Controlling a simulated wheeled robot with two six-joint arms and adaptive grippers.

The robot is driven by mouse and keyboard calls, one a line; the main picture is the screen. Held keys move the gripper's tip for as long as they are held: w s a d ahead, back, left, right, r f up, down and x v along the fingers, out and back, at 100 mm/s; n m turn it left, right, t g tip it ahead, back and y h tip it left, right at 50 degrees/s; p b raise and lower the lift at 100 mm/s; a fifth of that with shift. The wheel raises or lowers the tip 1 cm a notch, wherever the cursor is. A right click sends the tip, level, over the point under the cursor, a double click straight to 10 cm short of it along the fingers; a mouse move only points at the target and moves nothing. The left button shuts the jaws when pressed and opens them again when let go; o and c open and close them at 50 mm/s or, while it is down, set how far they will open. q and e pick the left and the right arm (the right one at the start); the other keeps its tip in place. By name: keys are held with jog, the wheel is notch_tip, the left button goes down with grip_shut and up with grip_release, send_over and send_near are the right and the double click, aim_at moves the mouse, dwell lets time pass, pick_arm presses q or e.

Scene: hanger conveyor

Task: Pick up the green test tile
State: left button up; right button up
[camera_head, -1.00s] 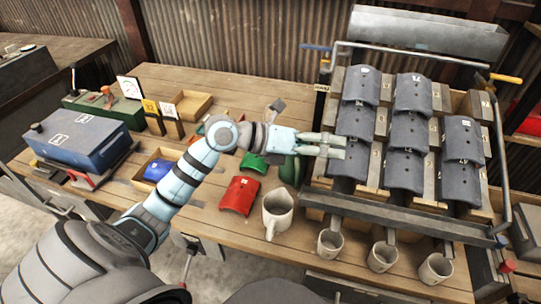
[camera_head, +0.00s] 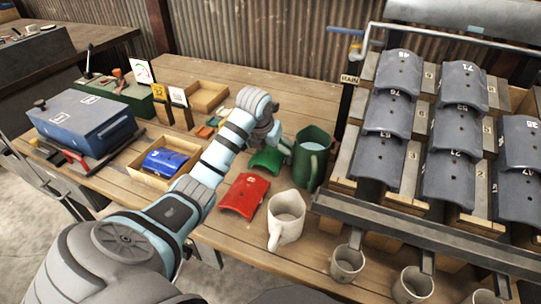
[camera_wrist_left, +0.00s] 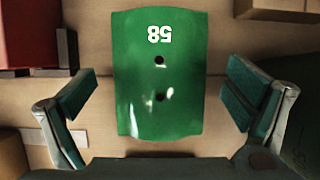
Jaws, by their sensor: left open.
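The green test tile (camera_head: 266,160) lies on the wooden table, left of the dark green jug, partly covered by my left arm in the head view. In the left wrist view the green tile (camera_wrist_left: 160,110) lies flat below, marked 58, with two dark holes. My left gripper (camera_head: 281,148) hangs over it, pointing down. In the wrist view its fingers (camera_wrist_left: 160,88) are spread wide on either side of the tile, with gaps to its edges; the tile is not gripped. My right gripper is not in view.
The dark green jug (camera_head: 311,160) stands close to the right of the tile. A red tile (camera_head: 244,194) and a white jug (camera_head: 286,215) are nearer. A blue tile (camera_head: 164,161) sits in a wooden tray. A rack of grey tiles (camera_head: 384,160) stands at right.

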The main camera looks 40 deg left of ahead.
pick_arm(q)
jog(key=shift+w+f, duration=0.15)
jog(key=shift+f, duration=0.25)
jog(key=c, duration=1.4)
